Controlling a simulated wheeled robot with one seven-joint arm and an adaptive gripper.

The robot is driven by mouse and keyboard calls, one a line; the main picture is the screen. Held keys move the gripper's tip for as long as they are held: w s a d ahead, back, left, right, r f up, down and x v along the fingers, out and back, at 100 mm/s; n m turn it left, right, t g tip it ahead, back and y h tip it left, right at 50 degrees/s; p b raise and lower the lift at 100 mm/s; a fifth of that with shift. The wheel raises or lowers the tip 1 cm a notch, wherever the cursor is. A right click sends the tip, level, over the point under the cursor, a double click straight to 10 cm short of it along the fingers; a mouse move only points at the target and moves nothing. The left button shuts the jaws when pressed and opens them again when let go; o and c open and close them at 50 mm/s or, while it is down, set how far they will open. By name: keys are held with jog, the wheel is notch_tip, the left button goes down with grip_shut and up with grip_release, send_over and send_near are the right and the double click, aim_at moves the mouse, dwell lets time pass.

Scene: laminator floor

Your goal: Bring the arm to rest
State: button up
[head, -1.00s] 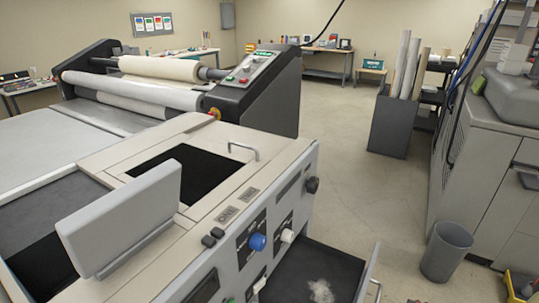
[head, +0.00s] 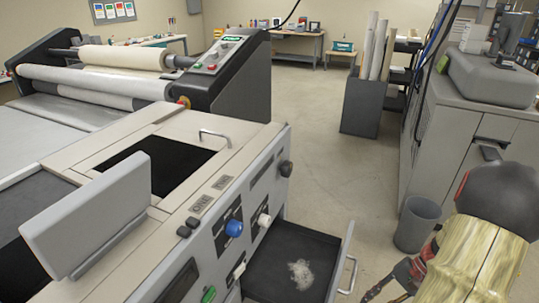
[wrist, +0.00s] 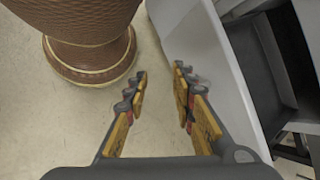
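My arm shows at the lower right of the head view, with a dark rounded joint and a wood-grained link. Part of my gripper shows low in that view, between the open drawer and the grey waste bin, and is cut off by the lower edge. In the wrist view my gripper (wrist: 160,72) points over the pale floor. Its two fingers, with yellow-brown pads, stand apart with nothing between them.
An open drawer (head: 262,280) with pale fluff (head: 301,274) juts from the laminator's panel (head: 240,215). A grey waste bin (head: 416,224) stands beside my arm. A pale panel (wrist: 205,60) is close on the right in the wrist view. The aisle floor (head: 310,150) is clear.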

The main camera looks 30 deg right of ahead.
jog(key=w+a+r+n+t+h+p, duration=0.1)
jog(key=w+a+r+n+h, duration=0.2)
jog(key=a+r+n, duration=0.4)
jog(key=w+a+r+n+t+h, duration=0.2)
jog(key=a+r+n, duration=0.5)
jog(key=a+r, duration=1.3)
jog(key=shift+w+a+r+t+h+p, duration=0.35)
jog(key=shift+w+a+h, duration=0.2)
jog(key=shift+a+h, duration=0.65)
